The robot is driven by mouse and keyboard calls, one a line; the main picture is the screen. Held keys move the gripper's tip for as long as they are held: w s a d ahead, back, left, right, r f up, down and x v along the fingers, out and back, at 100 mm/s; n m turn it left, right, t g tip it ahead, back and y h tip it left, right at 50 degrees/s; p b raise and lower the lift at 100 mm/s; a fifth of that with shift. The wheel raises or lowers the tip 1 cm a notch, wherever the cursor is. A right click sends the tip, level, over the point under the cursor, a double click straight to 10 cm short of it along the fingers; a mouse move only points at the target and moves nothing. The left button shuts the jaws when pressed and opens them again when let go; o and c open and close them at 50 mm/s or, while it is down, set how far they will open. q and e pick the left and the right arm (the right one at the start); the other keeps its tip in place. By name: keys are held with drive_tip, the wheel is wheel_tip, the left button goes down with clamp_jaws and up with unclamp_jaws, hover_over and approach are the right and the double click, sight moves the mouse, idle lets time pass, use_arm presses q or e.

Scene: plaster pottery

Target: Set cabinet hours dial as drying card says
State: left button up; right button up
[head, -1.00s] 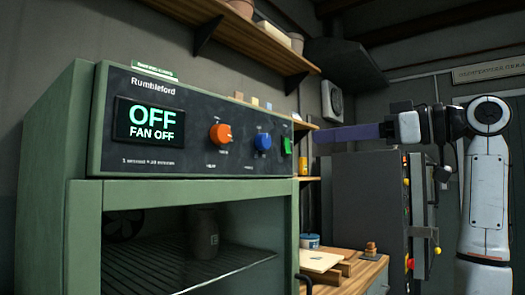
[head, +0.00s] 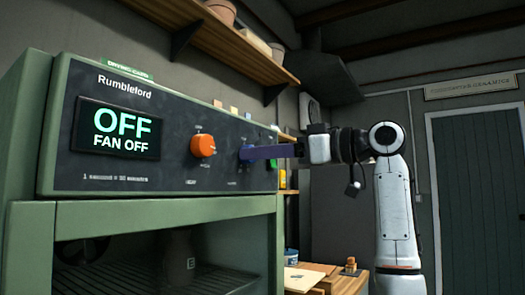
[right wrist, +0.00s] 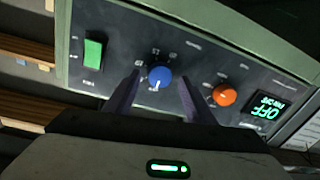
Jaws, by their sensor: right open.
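The green drying cabinet (head: 165,212) has a dark control panel (head: 110,90) with an orange dial (head: 203,145) and a blue dial, which the gripper mostly hides in the head view. The display (head: 117,132) reads "OFF" and "FAN OFF". A green strip marked as the drying card (head: 130,70) sits on the cabinet's top edge; no hours can be read on it. My right gripper (head: 243,152) is at the blue dial. In the right wrist view, its open fingers (right wrist: 159,78) flank the blue dial (right wrist: 160,76); contact cannot be told. My left gripper is out of view.
A green switch (right wrist: 93,53) is beside the blue dial on the panel. Below, the cabinet's wire shelf (head: 150,280) holds a dim pot (head: 180,255). A wooden shelf (head: 225,45) runs above. A wooden worktop (head: 340,283) and a door (head: 480,190) are at right.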

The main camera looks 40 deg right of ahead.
drive_tip(key=shift+w, duration=0.15)
drive_tip(key=c, duration=1)
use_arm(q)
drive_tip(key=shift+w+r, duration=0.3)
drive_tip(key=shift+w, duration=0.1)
use_arm(e)
drive_tip(key=shift+c, duration=0.2)
